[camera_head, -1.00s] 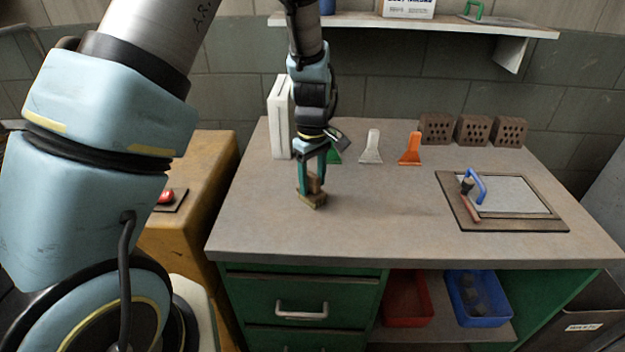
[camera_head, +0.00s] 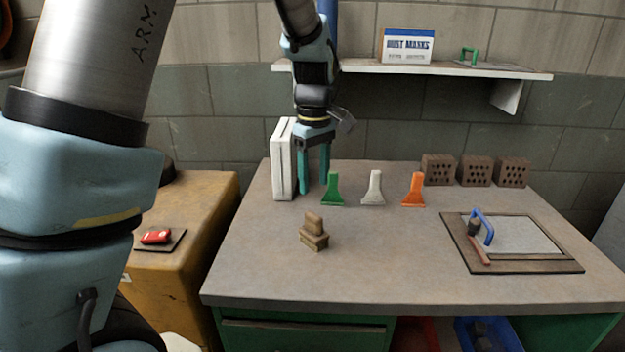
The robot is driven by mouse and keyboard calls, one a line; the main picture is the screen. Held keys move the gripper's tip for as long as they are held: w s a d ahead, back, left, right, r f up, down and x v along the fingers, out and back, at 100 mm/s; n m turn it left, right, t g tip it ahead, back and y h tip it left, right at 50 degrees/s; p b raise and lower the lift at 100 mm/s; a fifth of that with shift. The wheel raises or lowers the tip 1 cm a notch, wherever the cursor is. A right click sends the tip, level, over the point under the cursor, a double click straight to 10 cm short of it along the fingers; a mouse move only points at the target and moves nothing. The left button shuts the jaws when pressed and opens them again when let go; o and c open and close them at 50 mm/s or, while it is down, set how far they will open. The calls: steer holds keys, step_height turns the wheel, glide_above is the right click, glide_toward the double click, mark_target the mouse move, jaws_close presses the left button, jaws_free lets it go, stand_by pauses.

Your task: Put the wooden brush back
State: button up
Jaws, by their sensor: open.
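My gripper (camera_head: 313,192) is open and empty, pointing down with two teal fingers apart. In the picture it is above and behind the brush, between a white upright case and a green scraper.
A white case (camera_head: 283,160) stands close left of my gripper. Green (camera_head: 332,190), white (camera_head: 373,188) and orange (camera_head: 413,190) scrapers stand in a row. Hollow bricks (camera_head: 475,170) are at the back right. A framed board (camera_head: 520,236) with a blue-handled tool lies right. The bench's front middle is clear.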

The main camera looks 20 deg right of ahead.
steer(key=s+a+f+m, duration=0.1)
steer(key=s+a+m, duration=0.1)
steer(key=a, duration=1.3)
steer(key=s+a+f+m+t, duration=0.1)
steer(key=s+a+m, duration=0.1)
steer(key=a, duration=1.3)
steer(key=shift+a+m+t, duration=0.15)
steer(key=shift+m+t, duration=0.15)
steer(key=shift+m, duration=0.3)
steer(key=shift+w, duration=0.1)
